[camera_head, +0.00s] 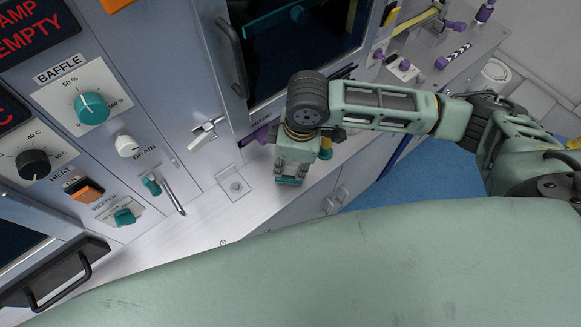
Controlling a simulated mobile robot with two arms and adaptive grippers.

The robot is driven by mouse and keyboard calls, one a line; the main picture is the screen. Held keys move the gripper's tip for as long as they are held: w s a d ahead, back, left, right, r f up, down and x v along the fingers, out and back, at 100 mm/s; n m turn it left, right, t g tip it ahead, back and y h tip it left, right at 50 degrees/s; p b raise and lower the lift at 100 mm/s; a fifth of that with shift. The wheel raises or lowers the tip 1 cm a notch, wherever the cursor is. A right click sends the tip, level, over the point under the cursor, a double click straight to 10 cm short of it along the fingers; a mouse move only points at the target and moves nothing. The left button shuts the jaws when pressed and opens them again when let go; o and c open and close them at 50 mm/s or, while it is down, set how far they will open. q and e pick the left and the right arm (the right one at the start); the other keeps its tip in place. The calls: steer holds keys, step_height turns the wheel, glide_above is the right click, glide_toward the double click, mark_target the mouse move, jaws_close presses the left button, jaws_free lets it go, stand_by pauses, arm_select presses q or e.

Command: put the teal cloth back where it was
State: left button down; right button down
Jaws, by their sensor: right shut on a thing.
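My right gripper (291,172) points down over the light metal counter (205,218), close to its front edge. It is shut on a small teal thing (289,182), which looks like the teal cloth. Only a narrow strip of it shows below the fingers, and the rest is hidden. I cannot tell whether it touches the counter. My left gripper is not in view.
A square metal plate with a round centre (236,187) lies on the counter left of the gripper. The machine panel has a teal BAFFLE knob (91,108), a drain lever (163,193) and a dark glass door with a black handle (232,58). Purple-handled tools (453,57) stand at the back right.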

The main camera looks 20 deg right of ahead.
mark_target(290, 170)
step_height(290, 170, down, 3)
steer(key=shift+f, duration=0.2)
steer(key=c, duration=1.5)
jaws_free()
steer(key=shift+f, duration=0.1)
steer(key=shift+c, duration=0.2)
steer(key=shift+r, duration=0.5)
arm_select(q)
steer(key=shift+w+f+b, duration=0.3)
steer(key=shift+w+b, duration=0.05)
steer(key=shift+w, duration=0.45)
arm_select(e)
steer(key=r, duration=0.7)
steer(key=d+r, duration=0.1)
steer(key=r, duration=0.3)
steer(key=shift+s+d, duration=0.1)
steer(key=shift+s, duration=0.2)
